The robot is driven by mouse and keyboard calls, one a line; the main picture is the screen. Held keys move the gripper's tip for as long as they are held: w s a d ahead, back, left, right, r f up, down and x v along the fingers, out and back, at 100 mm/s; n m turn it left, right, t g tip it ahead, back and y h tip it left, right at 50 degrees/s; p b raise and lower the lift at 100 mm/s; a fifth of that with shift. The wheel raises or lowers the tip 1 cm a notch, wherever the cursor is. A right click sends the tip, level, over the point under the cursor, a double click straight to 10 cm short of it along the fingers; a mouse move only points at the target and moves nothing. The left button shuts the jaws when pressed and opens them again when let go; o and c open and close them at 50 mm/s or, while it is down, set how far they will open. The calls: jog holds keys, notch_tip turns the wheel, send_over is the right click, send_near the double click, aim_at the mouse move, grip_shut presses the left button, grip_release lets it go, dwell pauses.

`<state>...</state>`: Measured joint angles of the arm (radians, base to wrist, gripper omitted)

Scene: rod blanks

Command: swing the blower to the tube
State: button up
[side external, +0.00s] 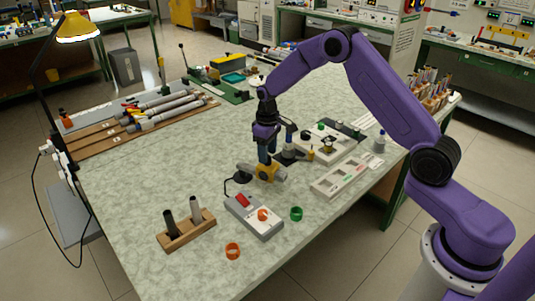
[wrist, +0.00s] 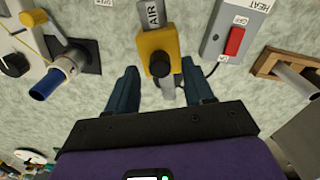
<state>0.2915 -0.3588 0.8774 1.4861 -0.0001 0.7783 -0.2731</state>
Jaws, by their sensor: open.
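The blower looks to be the yellow block with a grey barrel marked AIR (wrist: 158,48) in the wrist view, with a black knob on its near side. In the side view the yellow and grey unit (side external: 266,173) lies on the bench below my gripper (side external: 266,158). My gripper (wrist: 160,80) is open, one finger on each side of the knob end; I cannot tell whether either touches. A wooden block (side external: 187,236) holds one dark and one light upright tube-like piece (side external: 196,209). Which piece is the task's tube is not clear.
A grey HEAT box (side external: 254,217) with a red switch stands close to the blower. A green ring (side external: 296,214) and an orange ring (side external: 232,251) lie nearby. A blue-ended fixture (wrist: 52,78) on a black base stands on the other side.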

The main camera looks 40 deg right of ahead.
jog(key=shift+f, duration=0.6)
grip_shut()
